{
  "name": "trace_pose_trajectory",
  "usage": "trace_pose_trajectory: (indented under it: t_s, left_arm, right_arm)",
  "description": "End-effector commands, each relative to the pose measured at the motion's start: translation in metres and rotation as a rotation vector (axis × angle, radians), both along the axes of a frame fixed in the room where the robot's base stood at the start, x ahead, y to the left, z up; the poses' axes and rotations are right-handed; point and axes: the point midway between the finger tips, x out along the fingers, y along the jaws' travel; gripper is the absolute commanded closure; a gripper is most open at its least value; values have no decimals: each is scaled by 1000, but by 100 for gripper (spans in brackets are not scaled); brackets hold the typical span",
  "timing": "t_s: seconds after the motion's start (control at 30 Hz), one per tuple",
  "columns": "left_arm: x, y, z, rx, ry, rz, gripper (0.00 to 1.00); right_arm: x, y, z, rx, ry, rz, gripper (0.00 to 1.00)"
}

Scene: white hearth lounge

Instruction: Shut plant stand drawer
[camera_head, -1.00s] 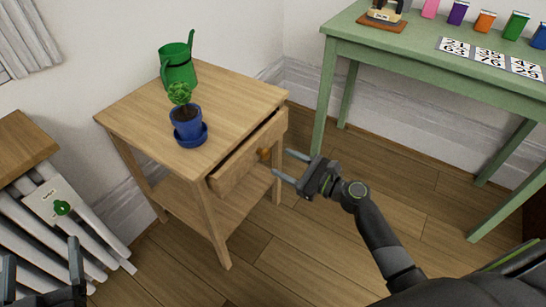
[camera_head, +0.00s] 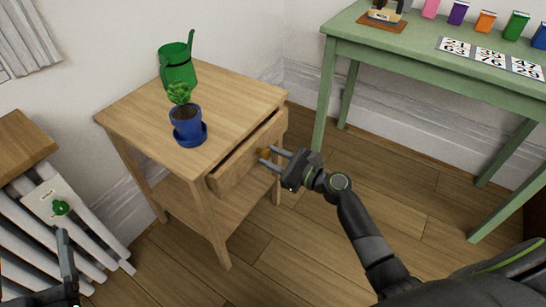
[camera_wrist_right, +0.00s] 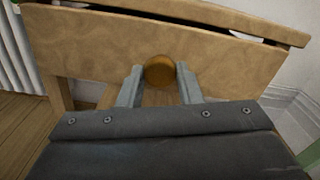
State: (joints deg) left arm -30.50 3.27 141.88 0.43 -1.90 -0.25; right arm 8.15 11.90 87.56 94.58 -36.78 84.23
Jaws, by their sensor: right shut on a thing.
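The plant stand (camera_head: 240,92) is a light wooden side table with a lower shelf. Its drawer (camera_head: 235,172) is pulled partly out, with a dark gap along the top of its front. The drawer's round orange-brown knob (camera_wrist_right: 159,71) sits between my right gripper's fingers in the wrist view. My right gripper (camera_head: 268,157) is shut on this knob, and the fingers partly hide it in the head view. My left gripper (camera_head: 38,270) is at the lower left corner, partly cut off, away from the stand; its fingers look apart and empty.
On the stand are a green watering can (camera_head: 180,70) and a blue potted plant (camera_head: 187,125). A white radiator (camera_head: 95,225) stands at left. A green table (camera_head: 430,75) with cards and small boxes stands at right. Floor (camera_head: 290,240) before the stand is clear.

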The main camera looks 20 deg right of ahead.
Motion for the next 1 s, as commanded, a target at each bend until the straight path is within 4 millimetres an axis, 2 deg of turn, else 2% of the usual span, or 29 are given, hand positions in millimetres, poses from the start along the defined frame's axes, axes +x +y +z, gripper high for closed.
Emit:
trace_pose_trajectory:
  t_s: [0.03, 0.1, 0.27, 0.57, 0.83, 0.87, 1.0]
  left_arm:
    - [0, 0, 0, 0, 0, 0, 17]
    - [0, 0, 0, 0, 0, 0, 17]
    - [0, 0, 0, 0, 0, 0, 17]
    - [-2, -1, 5, 9, -31, 0, 17]
    - [-2, -1, 7, 9, -40, -2, 17]
    - [-2, -1, 7, 9, -40, -2, 17]
    - [-1, -1, 7, 9, -39, -2, 17]
  right_arm:
    - [0, 0, 0, 0, 0, 0, 94]
    - [0, 0, 0, 0, 0, 0, 100]
    - [2, 1, 0, 0, 0, 0, 100]
    - [32, 24, 0, 1, -1, 0, 100]
    - [33, 25, 1, -1, -2, -2, 100]
    - [33, 25, 1, -1, -2, -2, 65]
    - [33, 25, 0, 0, -2, -1, 47]
